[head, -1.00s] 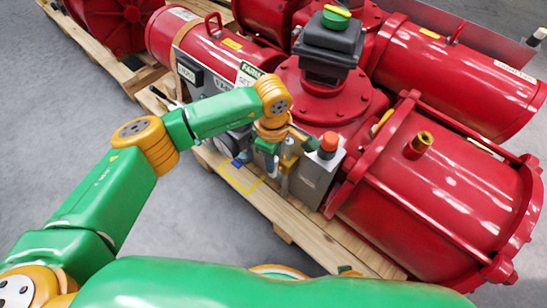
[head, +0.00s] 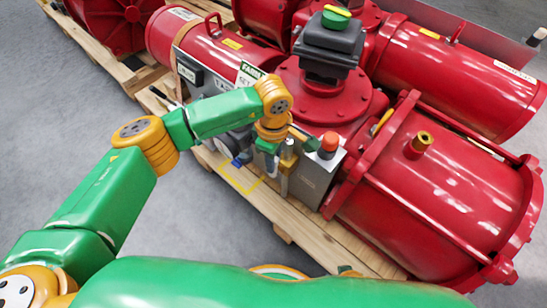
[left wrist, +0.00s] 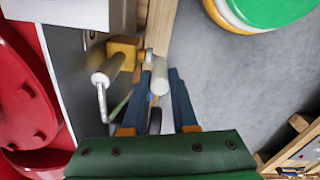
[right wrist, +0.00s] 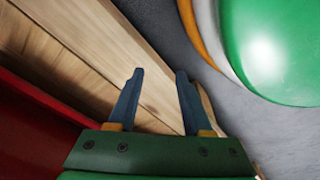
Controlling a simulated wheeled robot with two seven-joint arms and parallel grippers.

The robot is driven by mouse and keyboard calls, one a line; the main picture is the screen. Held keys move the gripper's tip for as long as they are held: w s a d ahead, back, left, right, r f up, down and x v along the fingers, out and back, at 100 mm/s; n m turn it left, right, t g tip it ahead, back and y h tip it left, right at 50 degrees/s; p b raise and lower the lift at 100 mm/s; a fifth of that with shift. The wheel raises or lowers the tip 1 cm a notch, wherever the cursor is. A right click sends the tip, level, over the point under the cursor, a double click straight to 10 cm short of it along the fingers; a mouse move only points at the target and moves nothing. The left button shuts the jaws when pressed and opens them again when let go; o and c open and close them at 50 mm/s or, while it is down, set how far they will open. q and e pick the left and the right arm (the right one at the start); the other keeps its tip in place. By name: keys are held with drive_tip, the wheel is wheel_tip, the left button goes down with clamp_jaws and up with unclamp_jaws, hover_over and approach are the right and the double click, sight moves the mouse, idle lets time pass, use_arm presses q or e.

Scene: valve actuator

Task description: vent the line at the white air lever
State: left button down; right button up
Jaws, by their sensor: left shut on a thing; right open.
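The white air lever (left wrist: 160,78) is a short white rod beside a yellow valve block (left wrist: 125,48) in the left wrist view. My left gripper (left wrist: 163,68) has its blue fingers around this rod and is shut on it. In the head view my left gripper (head: 269,160) is low at the front of the red actuator, and its fingertips and the lever are largely hidden there. My right gripper (right wrist: 160,75) is open and empty above wooden boards in the right wrist view.
A second white handle on a bent metal rod (left wrist: 103,72) is close left of the left fingers. A grey box with an orange-red top (head: 329,142) stands right of the left gripper. Red cylinders (head: 440,200) fill the right. The wooden pallet (head: 310,235) borders open grey floor (head: 200,240).

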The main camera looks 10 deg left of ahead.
use_arm(q)
drive_tip(key=shift+s+d+f+y, duration=0.1)
drive_tip(key=shift+s+d+y, duration=0.2)
drive_tip(key=shift+d, duration=0.1)
drive_tip(key=s+d+t+y+b, duration=0.1)
drive_tip(key=y+b, duration=0.1)
drive_tip(key=s+d+f+t+y+b, duration=0.1)
drive_tip(key=d+t+y+b, duration=0.1)
drive_tip(key=b, duration=0.1)
drive_tip(key=shift+s+d+f, duration=0.2)
drive_tip(key=shift+s, duration=0.05)
drive_tip(key=c, duration=0.7)
unclamp_jaws()
use_arm(e)
drive_tip(key=w+a+r, duration=0.1)
drive_tip(key=w+r, duration=0.4)
drive_tip(key=r, duration=0.1)
drive_tip(key=shift+w+a+r+t, duration=0.2)
drive_tip(key=shift+a+r+t, duration=0.1)
drive_tip(key=shift+a+r, duration=0.1)
